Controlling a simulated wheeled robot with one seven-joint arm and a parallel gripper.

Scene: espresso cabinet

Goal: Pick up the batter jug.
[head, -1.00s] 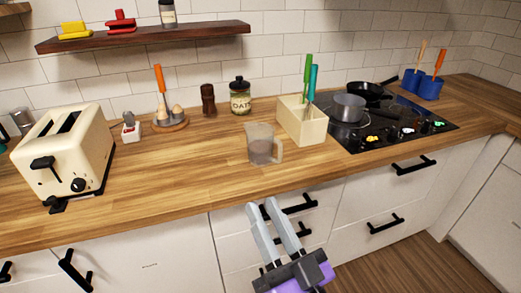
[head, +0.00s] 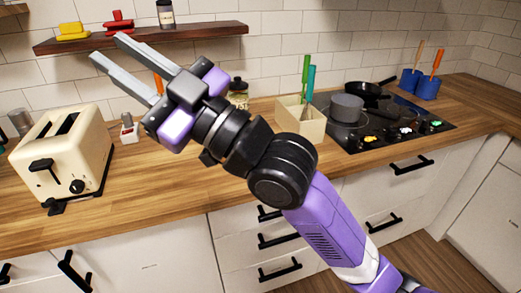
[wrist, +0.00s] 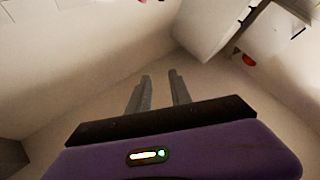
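The batter jug is not visible now. A second ago a translucent grey jug with a handle stood on the counter, left of the cream utensil box. My arm now covers that spot in the head view. My gripper (head: 106,47) is raised high in the upper left of the head view, in front of the shelf and wall tiles, with its fingers pointing up and left. In the wrist view the two fingers (wrist: 159,75) stand apart with nothing between them. That view shows only pale surfaces and a shelf-like edge, no jug.
A toaster (head: 64,160) stands on the left of the wooden counter (head: 140,180). The cream utensil box (head: 302,123) stands right of my arm, beside the hob with a grey pot (head: 347,107). A dark wall shelf (head: 215,31) lies behind my gripper.

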